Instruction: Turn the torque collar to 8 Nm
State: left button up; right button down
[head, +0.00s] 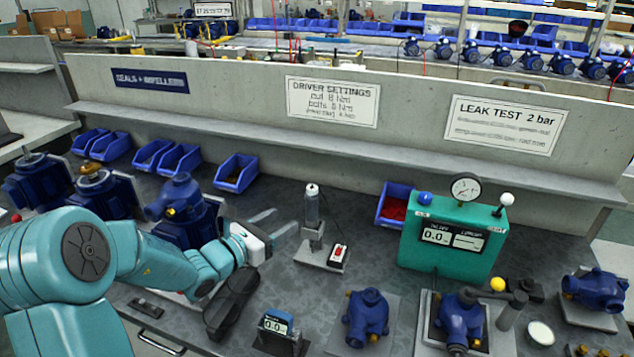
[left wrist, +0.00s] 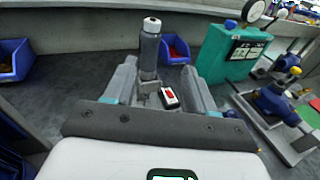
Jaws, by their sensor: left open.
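A grey upright driver (head: 312,206) with a white cap stands in a metal stand (head: 313,246) on the bench. It also shows in the left wrist view (left wrist: 150,52), upright between and beyond my fingers. No torque scale or collar marking is readable on it. My left gripper (head: 289,219) is open and empty, just left of the driver and pointing at it. In the left wrist view, my left gripper (left wrist: 160,88) has a finger on each side of the stand, with the driver apparently ahead of the tips. My right gripper is not in view.
A small red-buttoned box (head: 338,254) sits at the stand's base. A green leak tester (head: 450,240) with a gauge stands to the right. A small display unit (head: 276,325) reads 0.0. Blue pumps (head: 367,315) line the front. A settings sign (head: 333,101) hangs behind.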

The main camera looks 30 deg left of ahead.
aim_at(315, 187)
pick_arm(q)
jog(key=w+r+t+p, duration=0.1)
jog(key=w+p, duration=0.1)
jog(key=w, duration=1.3)
jog(key=shift+w+r+n, duration=0.35)
jog(key=shift+r+n, duration=0.05)
jog(key=shift+d, duration=0.1)
jog(key=c, duration=1)
jog(key=shift+o, duration=0.2)
jog(key=y+b, duration=0.1)
jog(key=b, duration=0.1)
jog(key=n+y+b, duration=0.1)
jog(key=y+b, duration=0.1)
jog(key=b, duration=0.1)
jog(key=shift+f+n, duration=0.3)
jog(key=shift+f, duration=0.05)
jog(key=shift+a+r+n+y+b, duration=0.2)
jog(key=shift+r+n+y+b, duration=0.2)
jog(key=shift+y+b, duration=0.2)
